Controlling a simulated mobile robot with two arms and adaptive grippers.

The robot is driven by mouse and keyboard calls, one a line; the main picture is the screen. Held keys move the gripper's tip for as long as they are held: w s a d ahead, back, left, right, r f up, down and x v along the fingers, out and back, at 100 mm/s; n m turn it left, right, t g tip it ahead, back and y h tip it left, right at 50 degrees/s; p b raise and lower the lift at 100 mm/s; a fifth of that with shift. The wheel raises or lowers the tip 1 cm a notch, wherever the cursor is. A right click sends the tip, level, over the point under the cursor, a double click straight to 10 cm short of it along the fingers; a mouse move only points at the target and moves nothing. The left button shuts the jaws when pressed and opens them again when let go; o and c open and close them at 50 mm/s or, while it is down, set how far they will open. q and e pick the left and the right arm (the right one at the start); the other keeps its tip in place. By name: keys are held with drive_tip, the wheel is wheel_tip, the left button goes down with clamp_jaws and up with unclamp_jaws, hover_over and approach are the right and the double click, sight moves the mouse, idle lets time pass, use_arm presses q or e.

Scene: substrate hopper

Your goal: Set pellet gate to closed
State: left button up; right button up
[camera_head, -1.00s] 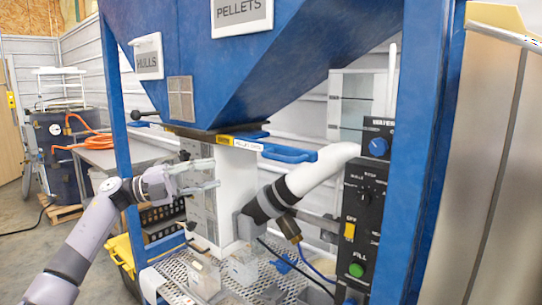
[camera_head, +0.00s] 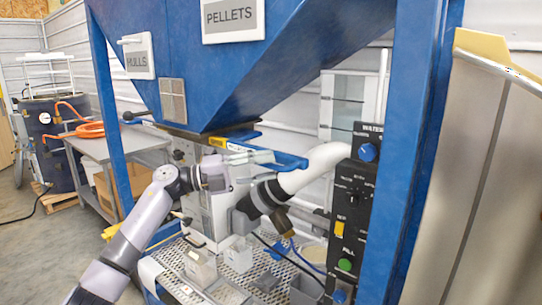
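The blue pellet gate handle (camera_head: 290,162) sticks out to the right below the hopper's outlet, with a yellow label (camera_head: 217,141) on the gate's edge. My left gripper (camera_head: 258,167) comes in from the left just under the hopper. Its fingers look apart, with the upper one overlapping the left part of the blue handle in the picture. Whether it touches the handle I cannot tell. The fingers partly hide the front of the gate. My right gripper is not in view.
A white hose (camera_head: 312,167) curves right beside the gate. A black control panel (camera_head: 350,205) stands by the blue right post (camera_head: 412,150). A perforated metal shelf (camera_head: 215,282) with small containers lies below. A black-knobbed hulls handle (camera_head: 128,116) is at left.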

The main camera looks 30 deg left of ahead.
use_arm(q)
drive_tip(key=shift+x, duration=1)
drive_tip(key=shift+s, duration=0.1)
drive_tip(key=shift+c, duration=0.2)
clamp_jaws()
